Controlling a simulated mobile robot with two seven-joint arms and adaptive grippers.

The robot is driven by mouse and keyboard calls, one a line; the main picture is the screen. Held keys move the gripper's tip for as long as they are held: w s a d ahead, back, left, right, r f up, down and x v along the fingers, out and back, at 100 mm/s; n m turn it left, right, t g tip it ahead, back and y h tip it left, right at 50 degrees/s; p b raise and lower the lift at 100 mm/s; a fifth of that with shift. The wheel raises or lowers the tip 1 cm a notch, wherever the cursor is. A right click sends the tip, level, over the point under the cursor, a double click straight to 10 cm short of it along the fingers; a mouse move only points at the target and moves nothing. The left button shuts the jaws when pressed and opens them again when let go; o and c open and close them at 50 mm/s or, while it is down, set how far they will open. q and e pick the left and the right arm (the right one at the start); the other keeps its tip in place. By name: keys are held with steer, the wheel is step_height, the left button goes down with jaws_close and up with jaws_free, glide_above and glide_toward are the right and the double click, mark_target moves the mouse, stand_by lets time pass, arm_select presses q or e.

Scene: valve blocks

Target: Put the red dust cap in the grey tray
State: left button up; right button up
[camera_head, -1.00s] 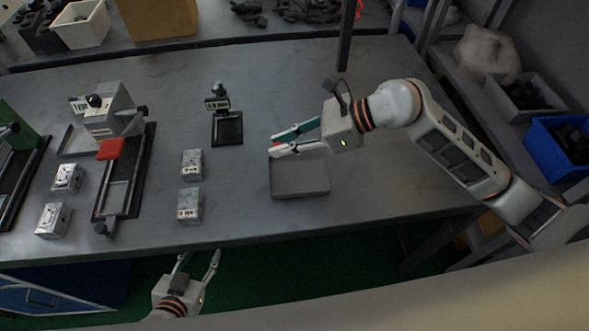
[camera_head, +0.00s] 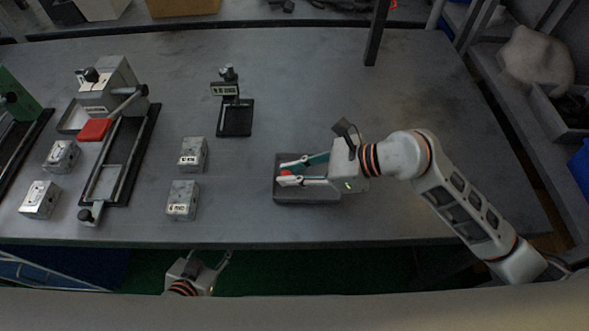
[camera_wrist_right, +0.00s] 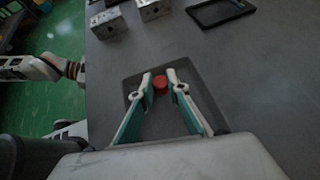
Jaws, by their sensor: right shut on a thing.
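The red dust cap (camera_head: 286,173) is a small round red piece between the fingertips of my right gripper (camera_head: 287,172). The right wrist view shows the cap (camera_wrist_right: 160,82) pinched between the two green-and-white fingers. The grey tray (camera_head: 318,198) is a shallow rectangle right of the table's middle. My right gripper is over the tray, with the cap inside its outline. I cannot tell whether the cap touches the tray floor. My left gripper (camera_head: 211,262) is open and empty, in front of the table's front edge.
Several metal valve blocks, such as one by the middle (camera_head: 182,201), stand left of the tray. A small gauge stand (camera_head: 234,118) is behind them. A fixture with a red pad (camera_head: 95,129) is at the left. The table right of the tray is mostly clear.

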steer(key=o, duration=0.7)
steer(key=shift+f, duration=0.1)
steer(key=shift+r, duration=0.25)
steer(key=v, duration=1.2)
steer(key=shift+s+f, duration=0.1)
